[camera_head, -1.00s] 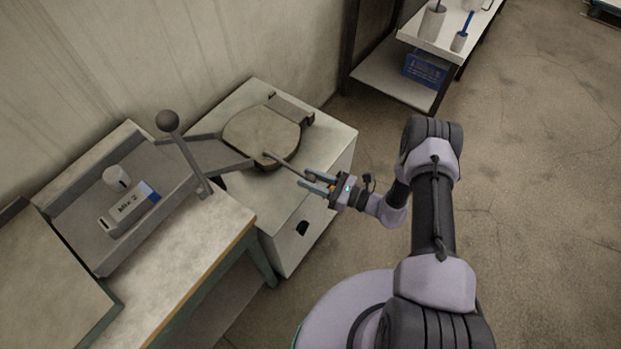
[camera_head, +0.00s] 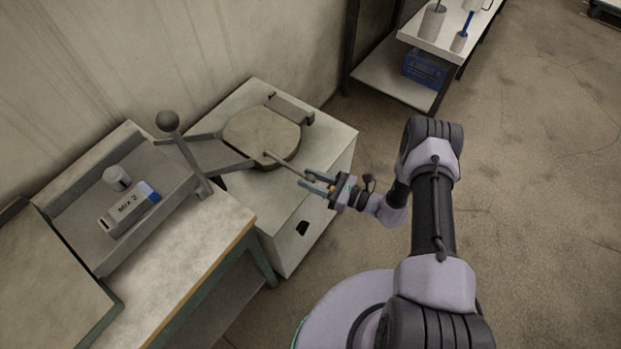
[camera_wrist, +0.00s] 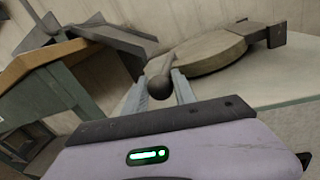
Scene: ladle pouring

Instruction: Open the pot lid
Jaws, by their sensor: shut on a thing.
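The pot lid (camera_head: 262,136) is a round, flat, beige-grey disc on top of a pale cabinet. A hinge block sits at its back right. A thin handle (camera_head: 284,166) runs from its front edge toward my gripper (camera_head: 319,182). In the wrist view the lid (camera_wrist: 190,57) lies flat, and the handle's dark ball end (camera_wrist: 159,86) sits between the two fingers (camera_wrist: 160,92). My gripper is shut on the handle at this ball end. The pot's inside is hidden under the lid.
The pale cabinet (camera_head: 325,150) stands against the wall. A grey tray (camera_head: 85,225) with a Mix 2 container (camera_head: 129,207) and a ball-topped lever (camera_head: 168,121) are at left. A shelf (camera_head: 400,75) stands at the back right. Floor at right is clear.

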